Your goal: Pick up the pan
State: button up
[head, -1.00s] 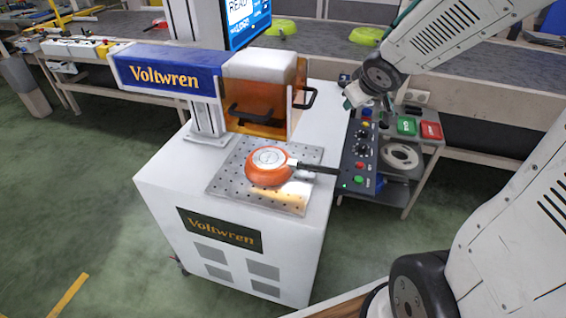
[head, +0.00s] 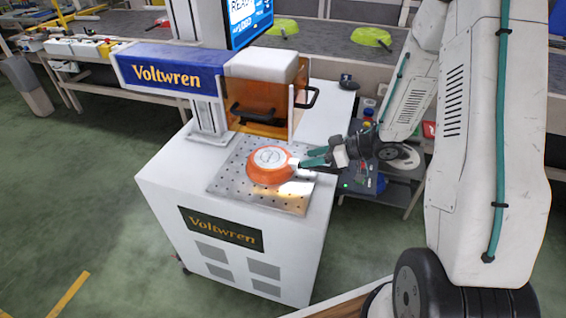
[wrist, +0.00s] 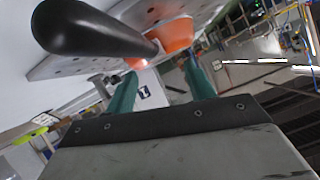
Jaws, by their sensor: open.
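The orange pan (head: 268,167) lies upside down on the perforated metal plate (head: 225,185) of the white machine, its pale base up and its handle pointing right. My gripper (head: 311,157) is open, coming in from the right beside the handle's near end, close to the pan body. In the wrist view, the black handle (wrist: 92,28) crosses the upper left and the orange pan side (wrist: 173,35) shows past it. The two teal fingers of my gripper (wrist: 160,72) stand apart there, with no handle clearly between them. In the head view my gripper partly hides the handle.
The orange guard box (head: 262,100) with black handles stands just behind the plate. The blue Voltwren housing (head: 165,75) is to its left. A control panel (head: 362,180) and trolley are on the right, partly behind my arm. A conveyor (head: 330,45) runs along the back.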

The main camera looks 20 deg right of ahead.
aim_at(295, 161)
jog(key=x, duration=0.4)
jog(key=shift+w+f, duration=0.3)
jog(key=shift+f, duration=0.1)
grip_shut()
jog(key=shift+r, duration=0.1)
